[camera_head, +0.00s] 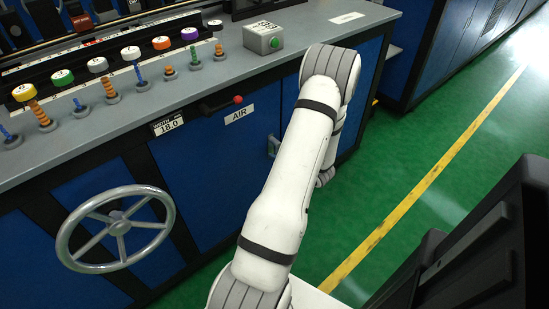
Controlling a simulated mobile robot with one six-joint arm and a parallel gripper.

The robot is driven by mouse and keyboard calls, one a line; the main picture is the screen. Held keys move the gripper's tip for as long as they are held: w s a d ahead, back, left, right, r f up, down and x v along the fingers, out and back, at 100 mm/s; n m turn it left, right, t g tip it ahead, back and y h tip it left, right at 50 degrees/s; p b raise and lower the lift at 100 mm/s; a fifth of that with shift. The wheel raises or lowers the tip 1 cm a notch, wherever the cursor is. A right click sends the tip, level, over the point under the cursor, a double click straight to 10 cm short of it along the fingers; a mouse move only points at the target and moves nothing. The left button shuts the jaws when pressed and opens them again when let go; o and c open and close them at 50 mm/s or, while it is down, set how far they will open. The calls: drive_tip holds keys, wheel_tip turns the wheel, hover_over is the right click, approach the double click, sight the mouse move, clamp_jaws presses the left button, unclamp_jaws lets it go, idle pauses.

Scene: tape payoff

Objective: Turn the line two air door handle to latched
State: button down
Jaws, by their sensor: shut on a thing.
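The AIR label (239,114) is on the front of the blue machine, below the counter edge. To its lower right, a small grey handle (273,147) shows on the blue front, just left of my white arm. My arm covers the area right of this handle, so I cannot tell whether it is latched. My gripper is hidden behind my own arm, and no fingertips show. A wrist joint of mine shows low beside the arm.
A large grey handwheel (118,228) juts out at the left front. A red-knobbed lever (238,100) sticks out under the counter. Several coloured knobs and a box with a green button (263,38) stand on the counter. Green floor with a yellow line (430,178) is open at right.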

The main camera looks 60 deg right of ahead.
drive_tip(key=c, duration=1.4)
unclamp_jaws()
drive_tip(key=p+v, duration=0.2)
drive_tip(key=v, duration=0.5)
drive_tip(key=shift+s+r, duration=0.15)
drive_tip(key=shift+s, duration=0.2)
drive_tip(key=shift+s+a, duration=0.1)
